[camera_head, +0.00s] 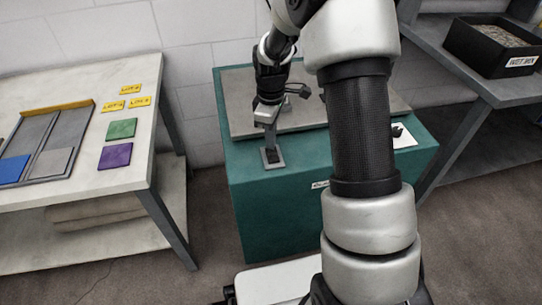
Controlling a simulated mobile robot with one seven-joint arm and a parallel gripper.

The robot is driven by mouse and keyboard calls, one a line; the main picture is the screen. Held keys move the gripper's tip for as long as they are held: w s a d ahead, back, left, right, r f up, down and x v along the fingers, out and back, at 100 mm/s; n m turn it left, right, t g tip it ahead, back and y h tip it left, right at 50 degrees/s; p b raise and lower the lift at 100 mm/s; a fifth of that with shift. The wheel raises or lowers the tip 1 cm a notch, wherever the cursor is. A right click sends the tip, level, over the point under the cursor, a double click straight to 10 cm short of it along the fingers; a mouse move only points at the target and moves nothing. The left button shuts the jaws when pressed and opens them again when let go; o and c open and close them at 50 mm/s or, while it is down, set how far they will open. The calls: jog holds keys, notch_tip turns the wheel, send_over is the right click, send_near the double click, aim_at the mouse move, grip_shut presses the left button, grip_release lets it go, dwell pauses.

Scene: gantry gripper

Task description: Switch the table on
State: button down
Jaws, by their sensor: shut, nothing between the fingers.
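The table is a teal box-shaped unit (275,205) with a grey top plate (240,100). On its front left top edge is a small grey plate with a dark switch (272,157). My gripper (271,145) is shut and empty, pointing down at this switch. Its fingertips overlap the switch in the picture; I cannot tell whether they touch it or which way the switch is set. On the right of the unit a white plate with a black part (403,138) shows beside my arm. My arm hides the middle right of the unit.
A white bench (60,85) on the left holds a tray, yellow labels and coloured squares. A grey table (480,85) on the right carries a black labelled bin (495,50). Bare floor lies between the left bench and the unit.

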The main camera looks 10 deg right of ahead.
jog(key=shift+f, duration=0.5)
jog(key=shift+r, duration=0.15)
notch_tip(320, 180, up, 7)
jog(key=p, duration=0.5)
dwell(0.4)
jog(key=s+r+m+t, duration=0.2)
jog(key=s+r+m, duration=0.15)
jog(key=r, duration=0.75)
jog(key=s+r+m+t, duration=0.2)
jog(key=s+r+m, duration=0.3)
jog(key=s, duration=0.6)
jog(key=s+r+m+t, duration=0.2)
jog(key=s+r+m, duration=0.2)
jog(key=s+r, duration=0.5)
notch_tip(320, 180, up, 16)
jog(key=s+p, duration=0.1)
jog(key=p, duration=1.7)
jog(key=shift+s, duration=0.3)
